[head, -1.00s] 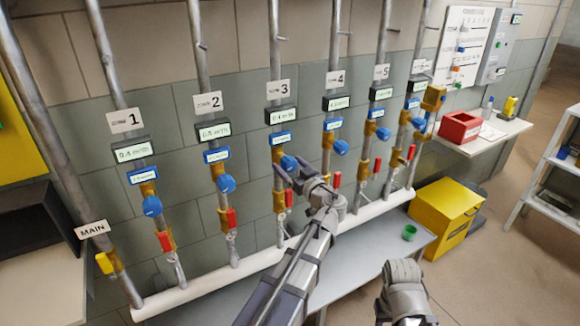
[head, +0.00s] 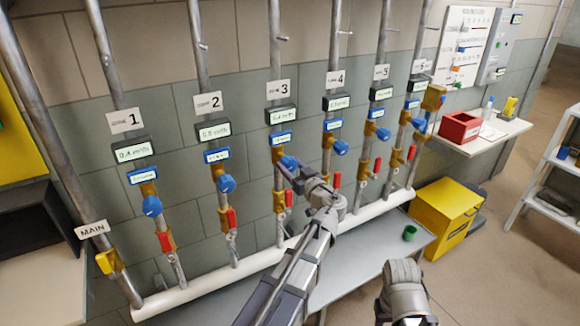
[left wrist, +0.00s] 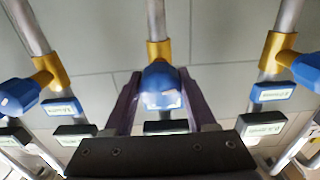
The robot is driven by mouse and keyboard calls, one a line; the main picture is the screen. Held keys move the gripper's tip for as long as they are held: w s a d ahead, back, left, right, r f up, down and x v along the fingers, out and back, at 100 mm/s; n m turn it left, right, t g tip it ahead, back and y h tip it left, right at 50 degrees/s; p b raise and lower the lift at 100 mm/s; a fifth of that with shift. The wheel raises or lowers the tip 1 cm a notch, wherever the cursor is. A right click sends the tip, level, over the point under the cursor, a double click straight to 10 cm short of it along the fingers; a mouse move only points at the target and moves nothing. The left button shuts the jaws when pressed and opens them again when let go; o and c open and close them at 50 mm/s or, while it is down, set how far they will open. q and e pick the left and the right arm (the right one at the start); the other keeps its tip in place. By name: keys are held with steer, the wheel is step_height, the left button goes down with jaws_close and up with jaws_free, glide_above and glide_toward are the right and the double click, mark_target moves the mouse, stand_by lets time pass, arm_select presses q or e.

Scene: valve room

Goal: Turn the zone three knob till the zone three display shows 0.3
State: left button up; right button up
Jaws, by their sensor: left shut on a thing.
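The zone three knob (head: 287,162) is blue and sits on a brass valve on the pipe under sign 3 (head: 278,89). The zone three display (head: 281,115) is a dark box above it; its digits are too small to read surely. My left gripper (head: 291,170) is at this knob, and its fingers partly cover it. In the left wrist view, the blue knob (left wrist: 162,82) stands between the two fingers of my left gripper (left wrist: 160,92), which is shut on it. My right gripper (head: 405,295) is low in the head view, away from the pipes; its fingers cannot be made out.
Neighbouring blue knobs of zone two (head: 226,184) and zone four (head: 340,147) flank this pipe. A red lever (head: 289,197) hangs below the zone three knob. A white pipe (head: 255,262) runs along the bottom. A yellow box (head: 446,215) stands at right.

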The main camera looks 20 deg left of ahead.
arm_select(q)
steer(key=shift+m, duration=2.2)
steer(key=o, duration=1.4)
steer(key=v, duration=0.7)
steer(key=shift+s+d, duration=0.25)
steer(key=shift+d, duration=0.05)
